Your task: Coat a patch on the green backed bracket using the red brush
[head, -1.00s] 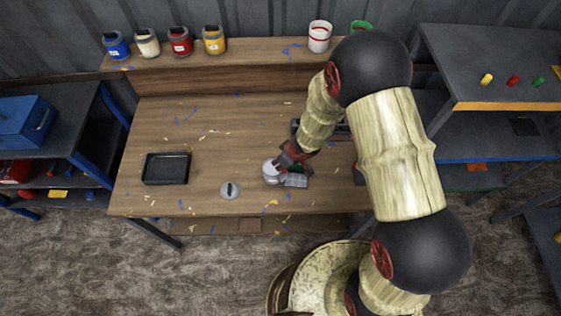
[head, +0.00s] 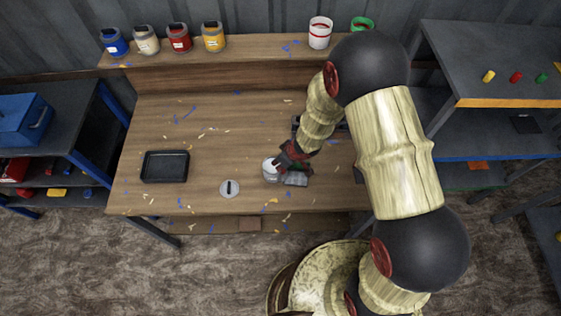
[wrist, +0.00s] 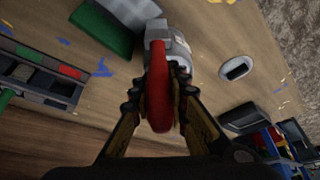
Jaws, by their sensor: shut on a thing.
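My gripper (wrist: 160,112) is shut on the red handle of the red brush (wrist: 160,85). The brush points away from the wrist, its grey head (wrist: 157,32) at the side of a white can (wrist: 181,52). I cannot tell whether its tip is inside the can or beside it. The can also shows in the head view (head: 270,170), just left of my gripper. The green backed bracket (wrist: 103,28) lies on the table left of the brush in the wrist view, partly cut off. In the head view its grey plate (head: 296,180) shows just below my gripper.
A rack with coloured marks (wrist: 42,72) stands beside my gripper. Several paint cans line the back shelf (head: 262,45). The bench's middle is clear.

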